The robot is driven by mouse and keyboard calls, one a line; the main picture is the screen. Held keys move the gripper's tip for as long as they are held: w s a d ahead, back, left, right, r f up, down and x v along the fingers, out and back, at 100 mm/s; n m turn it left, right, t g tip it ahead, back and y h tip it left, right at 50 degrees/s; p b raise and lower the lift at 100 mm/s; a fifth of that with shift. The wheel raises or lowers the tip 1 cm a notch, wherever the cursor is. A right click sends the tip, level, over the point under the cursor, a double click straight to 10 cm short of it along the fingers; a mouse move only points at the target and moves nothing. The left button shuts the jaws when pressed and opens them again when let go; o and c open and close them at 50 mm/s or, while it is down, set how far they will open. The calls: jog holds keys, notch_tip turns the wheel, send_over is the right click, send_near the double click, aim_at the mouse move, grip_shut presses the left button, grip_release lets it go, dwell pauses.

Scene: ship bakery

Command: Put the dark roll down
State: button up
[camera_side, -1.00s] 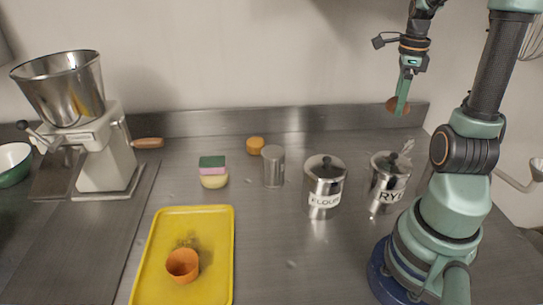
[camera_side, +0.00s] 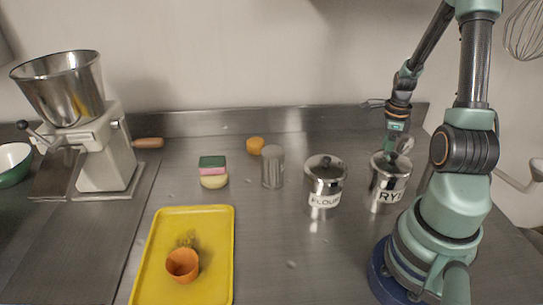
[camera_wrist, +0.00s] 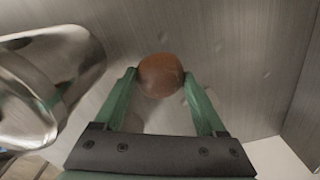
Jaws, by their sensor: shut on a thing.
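The dark roll (camera_wrist: 160,70) is a round brown ball between the tips of my gripper's two green fingers in the wrist view. My gripper (camera_wrist: 160,84) is shut on it. In the side view my gripper (camera_side: 394,137) is low at the back right, behind the RYE canister (camera_side: 388,188). The roll is hidden behind that canister in the side view. The grey metal counter (camera_wrist: 225,35) lies beneath the roll in the wrist view; I cannot tell whether the roll touches it.
A shiny metal canister (camera_wrist: 60,65) stands close left of my gripper in the wrist view. The FLOUR canister (camera_side: 323,190), a steel cylinder (camera_side: 272,168), an orange round thing (camera_side: 255,146), a sponge stack (camera_side: 213,170) and a yellow tray (camera_side: 212,245) with an orange cup (camera_side: 182,266) stand further left.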

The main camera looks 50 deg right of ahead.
jog(key=shift+f, duration=1.7)
jog(key=shift+f, duration=0.1)
jog(key=o, duration=1.3)
